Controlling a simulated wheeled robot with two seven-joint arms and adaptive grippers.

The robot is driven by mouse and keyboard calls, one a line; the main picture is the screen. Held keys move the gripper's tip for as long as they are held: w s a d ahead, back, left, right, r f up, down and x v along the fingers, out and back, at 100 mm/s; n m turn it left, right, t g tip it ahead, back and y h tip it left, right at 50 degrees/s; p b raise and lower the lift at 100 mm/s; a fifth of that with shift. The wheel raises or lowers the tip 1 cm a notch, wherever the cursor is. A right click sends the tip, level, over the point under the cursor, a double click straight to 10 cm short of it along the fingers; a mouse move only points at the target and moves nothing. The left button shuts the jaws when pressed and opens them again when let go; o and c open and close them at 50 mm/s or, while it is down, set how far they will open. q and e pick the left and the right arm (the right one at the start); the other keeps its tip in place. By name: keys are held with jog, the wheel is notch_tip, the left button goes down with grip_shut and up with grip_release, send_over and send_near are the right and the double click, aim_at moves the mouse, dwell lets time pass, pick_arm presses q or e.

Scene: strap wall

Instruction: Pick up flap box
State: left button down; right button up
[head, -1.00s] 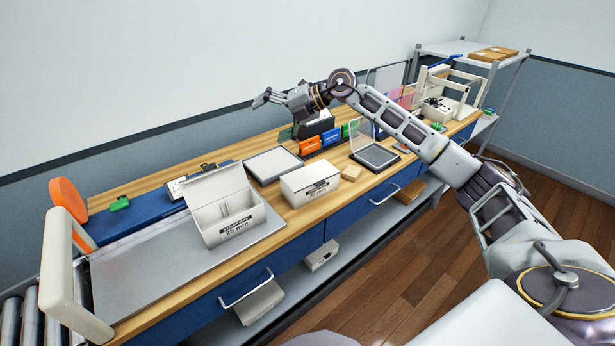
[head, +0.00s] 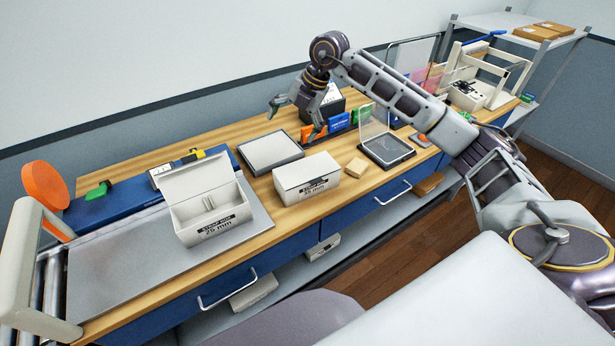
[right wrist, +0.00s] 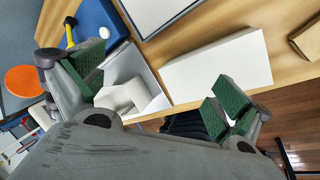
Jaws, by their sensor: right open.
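A white box with its flap lid raised (head: 207,218), labelled 25 mm, stands open on the grey mat at the left of the bench, with small pale pieces inside. It also shows in the right wrist view (right wrist: 155,88). My right gripper (head: 295,118) is open and empty, pointing down above the back of the bench, behind the shut box. Its green finger pads (right wrist: 165,88) are wide apart. My left gripper is out of view.
A flat grey-white tray (head: 270,152) lies behind the shut box. A small tan block (head: 357,167) and a clear-lidded black case (head: 388,151) stand to its right. Orange, blue and green packs (head: 338,122) stand near the gripper. The grey mat (head: 120,260) has free room at left.

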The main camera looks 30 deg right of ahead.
aim_at(323, 162)
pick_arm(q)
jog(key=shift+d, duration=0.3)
pick_arm(e)
jog(key=s+d+f+m+g+h, duration=0.1)
jog(key=s+d+m+g+h, duration=0.1)
jog(key=s+d+m, duration=0.3)
jog(key=d+m+h, duration=0.1)
jog(key=d+m, duration=0.1)
jog(key=m, duration=0.1)
jog(key=shift+d+f+m+g+h, duration=0.2)
jog(key=shift+f+m+g+h, duration=0.2)
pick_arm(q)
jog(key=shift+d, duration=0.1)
pick_arm(e)
notch_tip(323, 162, down, 8)
jog(key=shift+s+r+p, duration=0.1)
jog(key=shift+p, duration=0.25)
jog(key=shift+f, duration=0.4)
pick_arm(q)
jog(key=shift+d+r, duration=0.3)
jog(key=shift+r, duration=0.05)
pick_arm(e)
jog(key=shift+f, duration=0.2)
